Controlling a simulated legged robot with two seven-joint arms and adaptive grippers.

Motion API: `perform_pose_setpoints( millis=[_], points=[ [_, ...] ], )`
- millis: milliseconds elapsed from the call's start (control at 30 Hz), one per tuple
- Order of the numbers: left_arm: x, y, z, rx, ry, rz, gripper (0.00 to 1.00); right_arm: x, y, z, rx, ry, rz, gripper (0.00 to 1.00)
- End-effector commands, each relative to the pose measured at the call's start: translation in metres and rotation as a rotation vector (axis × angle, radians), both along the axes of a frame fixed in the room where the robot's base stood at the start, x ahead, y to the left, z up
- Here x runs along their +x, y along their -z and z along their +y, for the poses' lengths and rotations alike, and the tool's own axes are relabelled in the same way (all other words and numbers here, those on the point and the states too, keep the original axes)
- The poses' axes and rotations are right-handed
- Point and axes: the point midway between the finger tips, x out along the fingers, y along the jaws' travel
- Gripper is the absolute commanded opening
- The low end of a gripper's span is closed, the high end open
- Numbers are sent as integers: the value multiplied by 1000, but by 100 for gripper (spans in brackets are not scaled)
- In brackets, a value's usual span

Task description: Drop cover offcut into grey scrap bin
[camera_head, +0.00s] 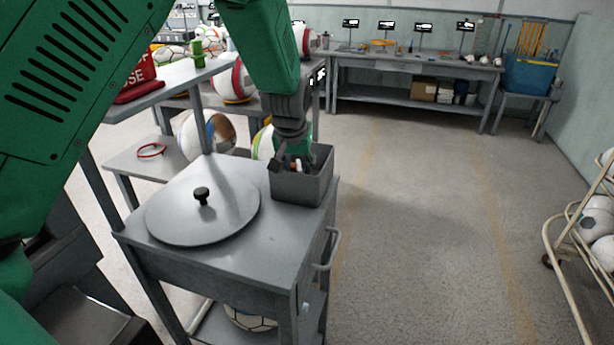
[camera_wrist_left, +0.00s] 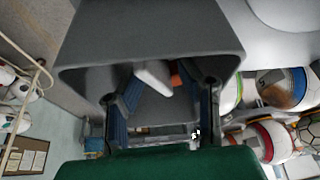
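The grey scrap bin (camera_head: 300,188) stands on the far right corner of the metal cart top. It fills the upper middle of the left wrist view (camera_wrist_left: 150,40), its mouth facing the gripper. My left gripper (camera_head: 292,165) points down at the bin's mouth. In the left wrist view its two fingers (camera_wrist_left: 162,100) are spread wide, with a gap between them. A white piece (camera_wrist_left: 153,76) and a small orange piece (camera_wrist_left: 176,78) show between the fingers, seemingly inside the bin. I cannot tell which is the cover offcut. My right gripper is not in view.
A round grey lid-like disc with a black knob (camera_head: 202,196) lies on the cart top (camera_head: 245,255), left of the bin. Shelves with balls (camera_head: 235,85) stand behind. A ball rack (camera_head: 585,225) is at the right. The floor right of the cart is clear.

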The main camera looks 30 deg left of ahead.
Motion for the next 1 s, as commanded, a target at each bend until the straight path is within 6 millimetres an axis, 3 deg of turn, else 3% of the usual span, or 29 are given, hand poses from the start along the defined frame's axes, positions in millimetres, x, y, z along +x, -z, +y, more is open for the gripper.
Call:
perform_pose_setpoints(
  millis=[300, 500, 700, 1000],
  points=[
    [-21, -61, -10, 2, 1, -4, 32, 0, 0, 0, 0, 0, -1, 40],
    [-32, -91, -16, 2, 0, -1, 32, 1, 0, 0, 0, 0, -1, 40],
    [-38, -103, -18, 2, -1, 1, 32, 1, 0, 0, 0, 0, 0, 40],
    [-38, -103, -18, 1, -1, 2, 32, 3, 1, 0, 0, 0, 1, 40]
  ],
)
